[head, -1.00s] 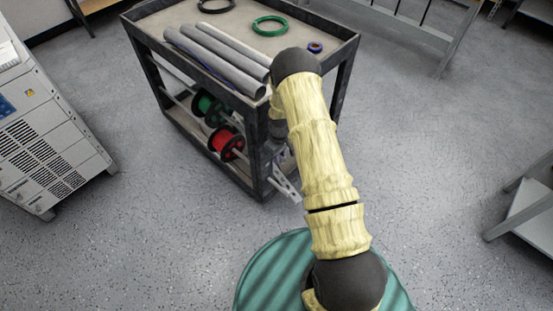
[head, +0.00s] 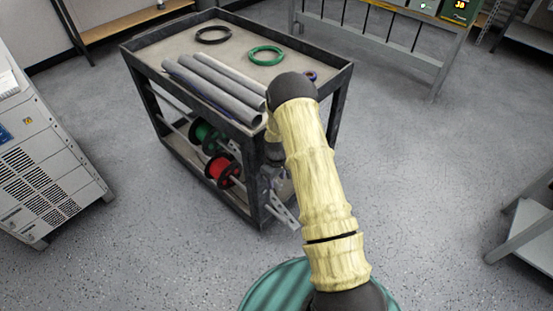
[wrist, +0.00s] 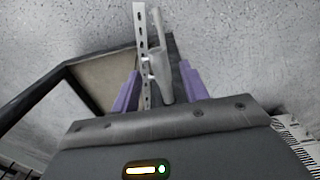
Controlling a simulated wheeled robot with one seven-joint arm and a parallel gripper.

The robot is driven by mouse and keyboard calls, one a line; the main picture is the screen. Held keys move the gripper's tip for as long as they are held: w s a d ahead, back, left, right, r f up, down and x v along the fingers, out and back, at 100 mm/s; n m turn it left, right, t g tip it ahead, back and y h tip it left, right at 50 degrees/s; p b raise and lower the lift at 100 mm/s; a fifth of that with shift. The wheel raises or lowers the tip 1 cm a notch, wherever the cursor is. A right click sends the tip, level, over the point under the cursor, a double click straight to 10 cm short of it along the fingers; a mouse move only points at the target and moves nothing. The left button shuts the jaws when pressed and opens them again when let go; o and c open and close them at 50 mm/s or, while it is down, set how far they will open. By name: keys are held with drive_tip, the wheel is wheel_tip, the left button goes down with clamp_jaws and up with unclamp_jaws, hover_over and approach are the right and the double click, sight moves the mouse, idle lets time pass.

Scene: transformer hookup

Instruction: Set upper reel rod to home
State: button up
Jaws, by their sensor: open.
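A green reel (head: 206,136) and a red reel (head: 222,170) sit on the cart's lower level. A pale rod end (head: 240,183) shows by the red reel; I cannot tell which rod is the upper one. My gripper (wrist: 160,88) is open, its purple fingers apart on both sides of a grey rod-like piece (wrist: 161,75) and a perforated metal strip (wrist: 143,55). I cannot tell whether the fingers touch either. In the head view my arm reaches to the cart's near right end, and its wrist partly hides that end. The perforated strip also shows there (head: 284,211).
The dark cart (head: 135,50) carries grey tubes (head: 215,88), a black ring (head: 213,35) and a green ring (head: 265,56) on top. A grey cabinet (head: 45,160) stands left, a bench (head: 390,48) behind.

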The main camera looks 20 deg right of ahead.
wheel_tip(320, 180, up, 15)
drive_tip(key=shift+p, duration=0.3)
drive_tip(key=shift+r, duration=0.15)
drive_tip(key=s+a+r+m+t, duration=0.1)
drive_tip(key=s+r+m, duration=0.2)
drive_tip(key=s+r, duration=0.4)
drive_tip(key=s+a+r+m+t, duration=0.1)
drive_tip(key=s+r, duration=0.7)
drive_tip(key=s, duration=0.8)
drive_tip(key=shift+a+m+t, duration=0.3)
drive_tip(key=shift+a+m, duration=0.3)
drive_tip(key=shift+m, duration=0.6)
drive_tip(key=shift+c, duration=1)
drive_tip(key=shift+w, duration=0.15)
